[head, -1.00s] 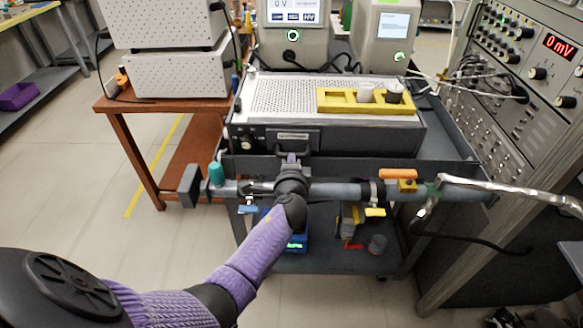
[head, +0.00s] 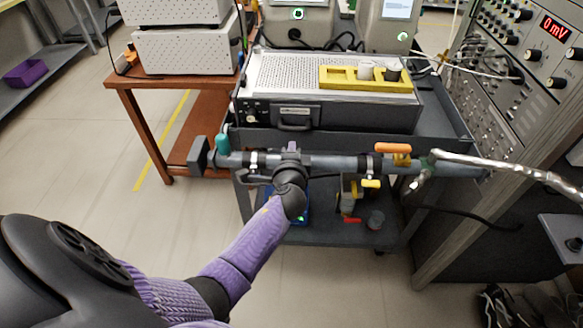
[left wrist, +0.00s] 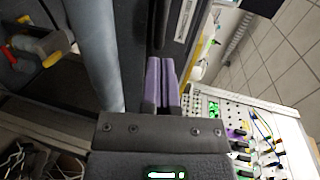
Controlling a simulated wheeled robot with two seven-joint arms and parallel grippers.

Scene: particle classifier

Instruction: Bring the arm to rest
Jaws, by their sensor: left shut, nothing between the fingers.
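My left arm, with a purple sleeve (head: 250,245), comes in from the lower left. My left gripper (head: 292,146) is over the grey horizontal pipe, just in front of the black-fronted box (head: 330,105). In the left wrist view its two purple fingers (left wrist: 161,82) lie together with nothing between them. A gap shows between the fingertips and the box's front handle (head: 295,121). The dark gripper body hides part of the pipe. My right gripper is not seen.
The grey pipe (head: 335,163) carries an orange-handled valve (head: 393,148) at right. A yellow holder (head: 340,78) with cups sits on the box. An instrument rack (head: 510,90) stands at right and a brown table (head: 125,85) at left.

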